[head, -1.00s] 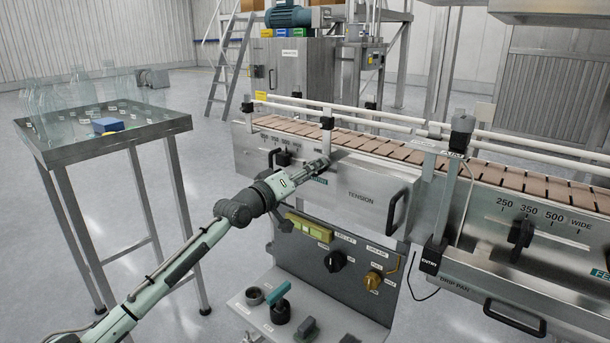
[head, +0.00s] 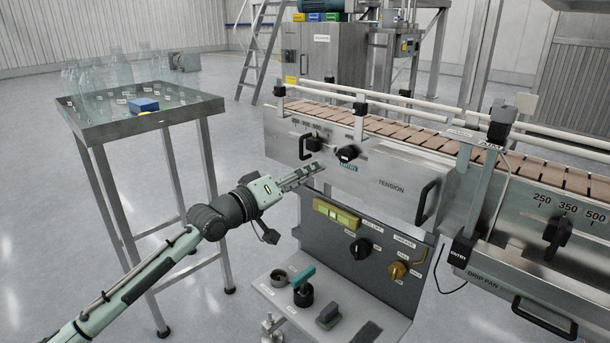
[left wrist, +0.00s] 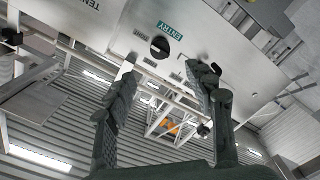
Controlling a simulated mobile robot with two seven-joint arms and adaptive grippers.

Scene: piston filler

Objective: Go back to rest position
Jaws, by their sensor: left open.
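My left gripper (head: 318,175) is in front of the conveyor's steel side panel, just below and left of the black knob (head: 347,153) above the green ENTRY label (head: 348,167). It is open and empty. In the left wrist view its two fingers (left wrist: 160,95) stand apart, with the knob (left wrist: 160,47) and the ENTRY label (left wrist: 170,30) beyond them and nothing between the pads. My left arm reaches in from the lower left. My right gripper is not in view.
The conveyor (head: 400,185) with its guide rails runs across the right. Below it is a control panel (head: 375,250) with knobs and a small shelf (head: 325,315). A steel table (head: 150,122) with clear bottles and a blue box (head: 145,104) stands left. Floor between is open.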

